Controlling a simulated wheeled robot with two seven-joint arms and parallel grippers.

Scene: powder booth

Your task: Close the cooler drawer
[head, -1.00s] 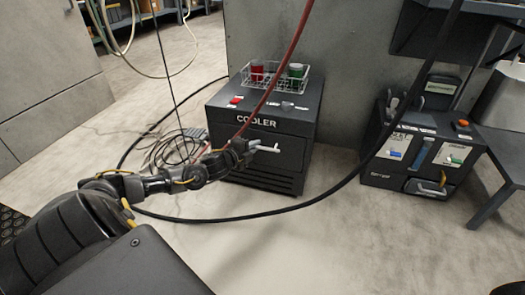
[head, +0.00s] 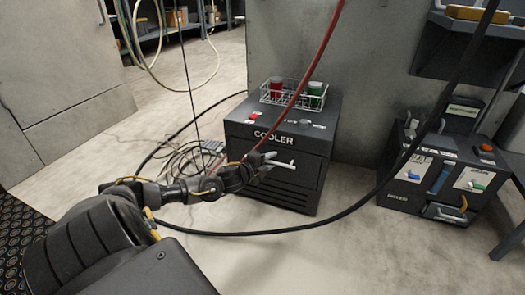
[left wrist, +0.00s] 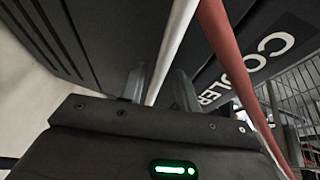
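The cooler (head: 318,178) is a dark grey box standing on the floor at the middle of the head view. Its drawer has a pale bar handle (head: 284,164) on the front below the COOLER lettering. I cannot tell how far out the drawer stands. My left gripper (head: 262,163) is at the left part of this handle and hides some of the drawer front. In the left wrist view the two fingers (left wrist: 159,88) stand apart, with the pale handle bar (left wrist: 174,48) running between them and gaps visible at its sides. My right gripper is out of view.
A wire basket (head: 294,98) with a red and a green jar sits on the cooler. A red hose (head: 310,72) hangs in front of the cooler, close to my left gripper. A dark control unit (head: 434,178) stands at right.

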